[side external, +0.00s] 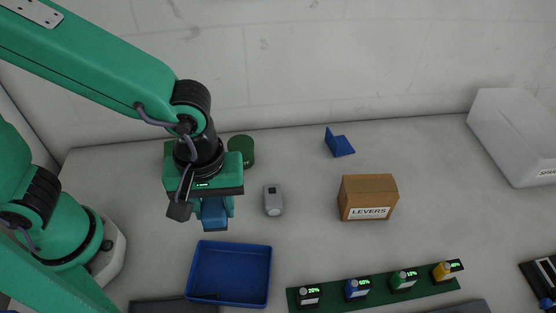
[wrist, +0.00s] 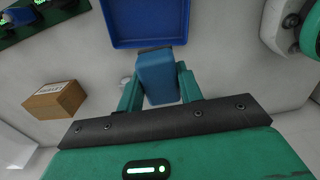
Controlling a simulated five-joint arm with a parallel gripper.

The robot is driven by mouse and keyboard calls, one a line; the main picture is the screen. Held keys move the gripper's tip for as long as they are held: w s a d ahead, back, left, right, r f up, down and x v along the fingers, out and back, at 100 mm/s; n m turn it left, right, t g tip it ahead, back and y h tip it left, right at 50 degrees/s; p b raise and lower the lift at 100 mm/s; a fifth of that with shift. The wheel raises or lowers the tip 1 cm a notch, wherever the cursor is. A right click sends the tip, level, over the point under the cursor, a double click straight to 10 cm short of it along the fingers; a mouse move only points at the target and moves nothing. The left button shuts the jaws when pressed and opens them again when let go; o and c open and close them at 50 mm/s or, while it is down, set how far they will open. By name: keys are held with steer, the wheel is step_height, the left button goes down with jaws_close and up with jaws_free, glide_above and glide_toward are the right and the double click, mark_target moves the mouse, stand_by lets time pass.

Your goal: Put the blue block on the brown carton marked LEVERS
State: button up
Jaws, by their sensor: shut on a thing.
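My gripper (side external: 217,212) points down and is shut on the blue block (side external: 214,217). The block hangs between the two green fingers, behind the blue tray in the side view. In the wrist view my gripper (wrist: 160,88) shows a finger on each side of the blue block (wrist: 157,78). The brown carton marked LEVERS (side external: 367,192) stands upright on the table, well to the right of my gripper. It also shows in the wrist view (wrist: 58,101), at the left. Its flat top is bare.
A blue tray (side external: 193,272) lies in front of my gripper. A small grey device (side external: 273,200) stands between gripper and carton. A green tin (side external: 242,151) and a blue bracket (side external: 339,144) are farther back. A green charging strip (side external: 377,293) holds several batteries. A white bin (side external: 512,130) stands right.

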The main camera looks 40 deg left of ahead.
steer(key=w+d+r, duration=0.3)
steer(key=w+d, duration=0.3)
steer(key=d, duration=0.3)
steer(key=w+d+r, duration=0.3)
steer(key=w+d, duration=0.4)
steer(key=d, duration=0.3)
steer(key=shift+d+r, duration=0.15)
steer(key=shift+r, duration=0.25)
glide_above(357, 187)
step_height(357, 187, down, 7)
steer(key=shift+f, duration=2)
steer(key=shift+f, duration=0.15)
steer(key=o, duration=1)
